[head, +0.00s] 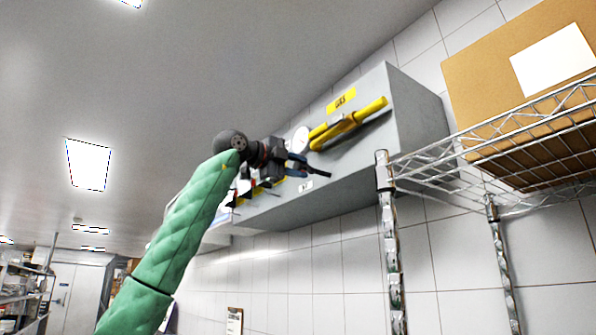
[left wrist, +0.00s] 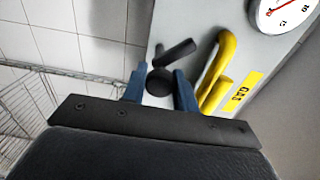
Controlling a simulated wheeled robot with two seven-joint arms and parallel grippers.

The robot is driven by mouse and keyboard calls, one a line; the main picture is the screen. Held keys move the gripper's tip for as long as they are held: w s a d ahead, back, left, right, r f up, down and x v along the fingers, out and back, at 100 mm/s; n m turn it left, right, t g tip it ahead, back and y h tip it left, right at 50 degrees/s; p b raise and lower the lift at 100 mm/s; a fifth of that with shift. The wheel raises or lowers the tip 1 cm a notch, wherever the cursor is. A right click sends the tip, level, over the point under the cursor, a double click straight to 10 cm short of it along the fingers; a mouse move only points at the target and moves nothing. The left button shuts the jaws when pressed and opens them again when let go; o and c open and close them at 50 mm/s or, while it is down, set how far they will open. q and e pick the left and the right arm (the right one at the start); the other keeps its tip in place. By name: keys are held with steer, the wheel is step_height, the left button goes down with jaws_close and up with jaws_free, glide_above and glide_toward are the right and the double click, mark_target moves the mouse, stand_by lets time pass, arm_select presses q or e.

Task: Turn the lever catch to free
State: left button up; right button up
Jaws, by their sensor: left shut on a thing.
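The lever catch (left wrist: 177,52) is a dark bar with a round dark hub on the front of a grey wall cabinet (head: 420,105). In the left wrist view the hub sits between the two blue fingers of my left gripper (left wrist: 160,88), and the bar sticks out past them, up and to the right. In the head view my left gripper (head: 297,166) reaches up to the cabinet front and is shut on the lever catch (head: 319,171). The gripper partly hides the catch there. My right gripper is not in view.
A yellow pipe handle (head: 350,123) and a yellow "GAS" label (head: 341,100) are close beside the catch. A round gauge (left wrist: 283,12) is also on the cabinet. A wire shelf (head: 450,150) with a cardboard box (head: 490,85) stands at the right.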

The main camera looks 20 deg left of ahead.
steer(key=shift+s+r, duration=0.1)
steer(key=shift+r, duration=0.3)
arm_select(q)
steer(key=o, duration=0.9)
steer(key=shift+a, duration=0.1)
